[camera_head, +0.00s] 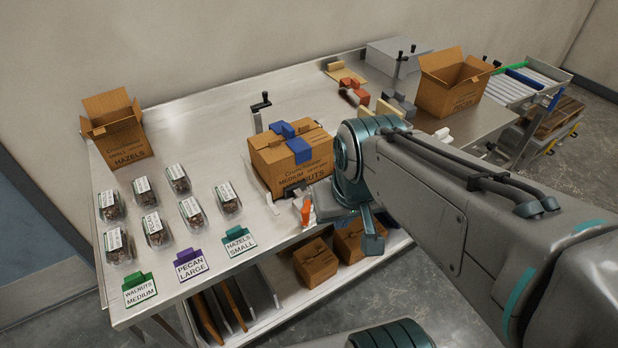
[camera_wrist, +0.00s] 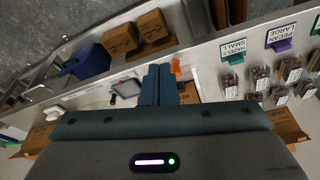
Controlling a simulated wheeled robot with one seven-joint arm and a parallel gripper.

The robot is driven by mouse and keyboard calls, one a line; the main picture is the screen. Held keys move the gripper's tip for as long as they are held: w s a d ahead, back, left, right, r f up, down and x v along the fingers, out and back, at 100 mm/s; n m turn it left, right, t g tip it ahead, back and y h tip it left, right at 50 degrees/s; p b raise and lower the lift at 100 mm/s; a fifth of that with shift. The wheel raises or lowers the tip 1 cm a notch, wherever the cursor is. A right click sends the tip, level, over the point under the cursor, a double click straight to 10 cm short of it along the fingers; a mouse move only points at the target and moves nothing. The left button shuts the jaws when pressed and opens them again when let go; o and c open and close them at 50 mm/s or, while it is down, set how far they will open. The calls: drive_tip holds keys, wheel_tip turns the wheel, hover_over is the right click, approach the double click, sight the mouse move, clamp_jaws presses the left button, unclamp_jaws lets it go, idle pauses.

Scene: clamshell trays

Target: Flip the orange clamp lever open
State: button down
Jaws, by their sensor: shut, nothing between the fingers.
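The orange clamp lever (camera_head: 306,212) stands roughly upright at the front edge of the steel table, in front of the taped walnuts carton (camera_head: 280,162). In the wrist view the orange lever (camera_wrist: 176,68) shows as a small piece just right of my fingertips. My gripper (camera_wrist: 158,68) has its two blue-grey fingers pressed together with nothing between them. The fingers point toward the table's front edge, close beside the lever; I cannot tell whether they touch it. In the head view my arm hides most of the gripper. The lever's base is hard to make out.
Several clear clamshell trays (camera_head: 153,229) and label cards, including a hazels card (camera_head: 237,241), lie to the left. Open cartons stand at the back left (camera_head: 116,131) and right (camera_head: 452,88). Small cartons (camera_head: 315,262) sit on the lower shelf.

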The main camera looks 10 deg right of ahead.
drive_tip(key=w+d+f+m+g+y+b, duration=0.1)
drive_tip(key=w+d+m, duration=0.2)
drive_tip(key=w+m, duration=0.4)
drive_tip(key=w+d+f+m+g+y+b, duration=0.1)
drive_tip(key=w+d+f+m+g, duration=0.1)
drive_tip(key=w+m, duration=0.6)
drive_tip(key=shift+w+d+m+y, duration=0.15)
drive_tip(key=shift+d+m+y, duration=0.35)
drive_tip(key=shift+m, duration=0.4)
drive_tip(key=shift+f, duration=0.1)
hover_over(307, 205)
drive_tip(key=s+d, duration=0.1)
drive_tip(key=s, duration=0.3)
wheel_tip(307, 205, down, 10)
drive_tip(key=shift+s+d, duration=0.15)
